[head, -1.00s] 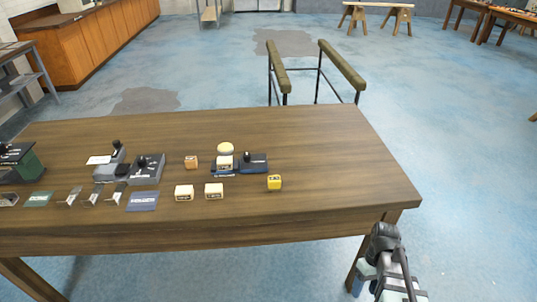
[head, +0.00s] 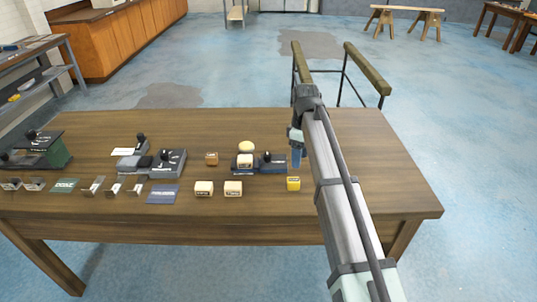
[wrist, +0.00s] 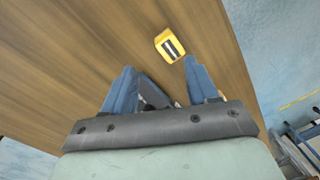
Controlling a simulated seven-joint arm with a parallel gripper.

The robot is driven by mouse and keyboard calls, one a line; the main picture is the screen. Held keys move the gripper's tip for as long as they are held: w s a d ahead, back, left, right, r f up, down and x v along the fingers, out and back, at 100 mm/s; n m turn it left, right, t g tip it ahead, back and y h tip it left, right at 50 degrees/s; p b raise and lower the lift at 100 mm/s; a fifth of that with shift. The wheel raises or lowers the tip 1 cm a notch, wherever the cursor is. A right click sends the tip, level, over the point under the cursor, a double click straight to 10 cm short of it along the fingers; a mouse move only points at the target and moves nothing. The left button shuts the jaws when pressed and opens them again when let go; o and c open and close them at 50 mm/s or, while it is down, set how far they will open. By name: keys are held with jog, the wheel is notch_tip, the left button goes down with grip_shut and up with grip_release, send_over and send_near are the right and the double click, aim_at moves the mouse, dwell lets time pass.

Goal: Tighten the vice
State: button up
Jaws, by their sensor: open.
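A low dark-blue device (head: 272,164) with a black knob lies on the table, with a cream block (head: 245,161) at its left end; it may be the vice, but I cannot tell for sure. A grey block-like device (head: 168,164) with a black knob stands further left. My gripper (head: 296,158) is over the right part of the table, just right of the dark-blue device and above a yellow block (head: 293,184). In the wrist view my blue fingers (wrist: 160,88) are apart and empty, and the yellow block (wrist: 170,45) is beyond them.
Two cream blocks (head: 232,189) and a brown block (head: 211,159) lie nearby. Several small plates and brackets (head: 113,188) lie to the left, with a green machine (head: 55,150) at the far left. Rails on a stand (head: 367,68) are behind the table. The table's right end is clear.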

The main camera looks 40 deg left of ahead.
aim_at(268, 155)
jog(key=a+r+n, duration=0.1)
jog(key=a+r, duration=0.2)
jog(key=a, duration=0.4)
jog(key=a+r+n, duration=0.1)
jog(key=a+r, duration=0.2)
jog(key=a, duration=0.4)
jog(key=shift+t+y, duration=0.3)
jog(key=shift+t, duration=0.1)
notch_tip(268, 155, down, 14)
jog(key=shift+a+r, duration=0.1)
jog(key=shift+r, duration=0.15)
jog(key=shift+c, duration=0.3)
jog(key=c, duration=1)
